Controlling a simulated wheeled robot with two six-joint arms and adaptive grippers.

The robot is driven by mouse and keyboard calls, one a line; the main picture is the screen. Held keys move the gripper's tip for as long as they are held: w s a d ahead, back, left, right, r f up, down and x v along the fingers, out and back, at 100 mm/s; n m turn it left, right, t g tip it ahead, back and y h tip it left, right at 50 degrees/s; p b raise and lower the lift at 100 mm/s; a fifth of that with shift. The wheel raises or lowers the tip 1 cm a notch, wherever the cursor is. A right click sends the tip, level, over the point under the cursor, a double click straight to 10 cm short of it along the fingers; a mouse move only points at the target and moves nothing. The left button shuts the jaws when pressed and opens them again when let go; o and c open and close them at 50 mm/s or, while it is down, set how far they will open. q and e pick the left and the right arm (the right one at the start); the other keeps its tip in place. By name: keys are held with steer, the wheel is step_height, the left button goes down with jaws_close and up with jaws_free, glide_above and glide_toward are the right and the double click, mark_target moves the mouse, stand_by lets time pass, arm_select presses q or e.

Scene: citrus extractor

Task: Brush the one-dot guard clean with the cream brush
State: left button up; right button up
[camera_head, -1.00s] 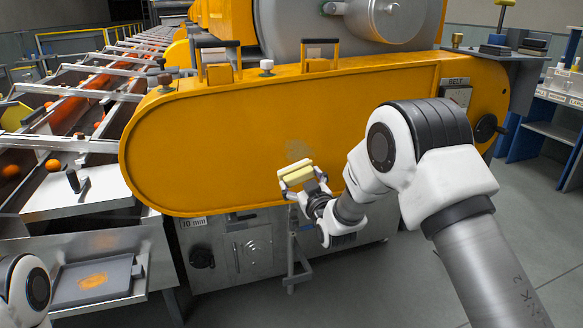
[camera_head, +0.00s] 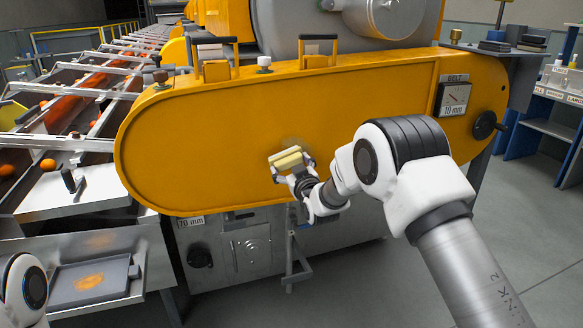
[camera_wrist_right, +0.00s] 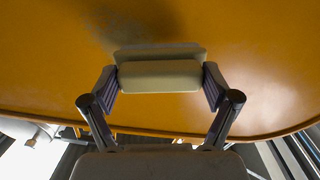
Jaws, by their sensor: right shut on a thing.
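The guard (camera_head: 200,150) is a long yellow-orange cover with rounded ends across the middle of the head view; I cannot make out a dot mark on it. It also fills the top of the right wrist view (camera_wrist_right: 255,80). My right gripper (camera_head: 292,168) is shut on the cream brush (camera_head: 286,158), whose block lies level between the fingers (camera_wrist_right: 160,75). The brush is at the guard's face, with its bristle side towards it; exact contact is hard to tell. A faint grey smudge (camera_head: 293,142) shows just above the brush. My left gripper is out of view.
Two black handles (camera_head: 318,45) and small knobs (camera_head: 264,63) stand along the guard's top. A belt gauge (camera_head: 455,97) and a dark knob (camera_head: 485,124) are at its right end. A roller conveyor with oranges is at left, above a grey tray (camera_head: 90,282).

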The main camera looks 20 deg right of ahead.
steer(key=shift+w, duration=1.15)
stand_by(0.4)
steer(key=shift+d, duration=0.1)
